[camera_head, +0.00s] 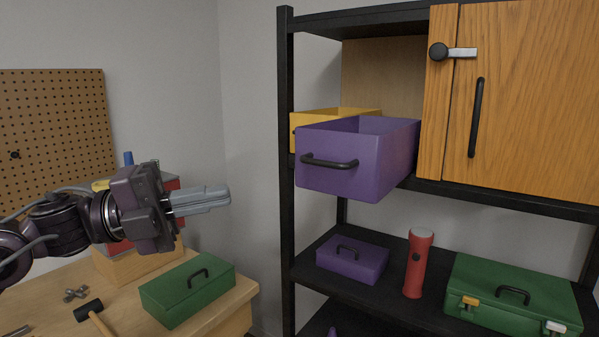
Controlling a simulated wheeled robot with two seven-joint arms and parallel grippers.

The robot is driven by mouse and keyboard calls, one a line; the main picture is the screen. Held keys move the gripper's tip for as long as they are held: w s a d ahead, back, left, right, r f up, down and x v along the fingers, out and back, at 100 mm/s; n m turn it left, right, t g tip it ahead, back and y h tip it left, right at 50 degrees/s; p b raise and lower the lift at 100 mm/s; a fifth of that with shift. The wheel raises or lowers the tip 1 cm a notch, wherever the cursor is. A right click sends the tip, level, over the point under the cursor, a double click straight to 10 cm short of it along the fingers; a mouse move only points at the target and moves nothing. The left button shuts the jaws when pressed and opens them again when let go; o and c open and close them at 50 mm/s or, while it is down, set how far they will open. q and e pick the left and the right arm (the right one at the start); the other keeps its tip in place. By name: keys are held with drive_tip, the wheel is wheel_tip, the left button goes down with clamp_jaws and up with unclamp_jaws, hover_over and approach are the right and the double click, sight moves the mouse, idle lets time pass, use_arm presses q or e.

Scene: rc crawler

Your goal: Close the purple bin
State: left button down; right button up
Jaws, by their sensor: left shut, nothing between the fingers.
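The purple bin (340,165) sits on the upper level of the black shelf and sticks out past its front edge, with its open top showing. A black handle (329,162) is on its front face. My left gripper (228,196) is to the left of the bin, at about the height of its lower edge, apart from it. Its fingers are shut with nothing between them and point right. My right gripper is not in view.
A yellow bin (308,118) stands behind the purple bin, left of a wooden cabinet door (525,100). The lower shelf holds a purple box (352,258), a red flashlight (418,262) and a green case (513,296). A green box (187,291) and a hammer (90,311) lie on the workbench.

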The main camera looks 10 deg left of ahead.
use_arm(q)
drive_tip(key=p, duration=0.8)
approach(328, 166)
drive_tip(key=s+d, duration=0.1)
drive_tip(key=d, duration=0.3)
drive_tip(key=w+p, duration=0.1)
drive_tip(key=w, duration=0.1)
drive_tip(key=w+d+r+p, duration=0.1)
drive_tip(key=shift+w+d+p, duration=0.1)
drive_tip(key=shift+w+p, duration=0.05)
drive_tip(key=shift+p, duration=0.15)
drive_tip(key=shift+f, duration=0.1)
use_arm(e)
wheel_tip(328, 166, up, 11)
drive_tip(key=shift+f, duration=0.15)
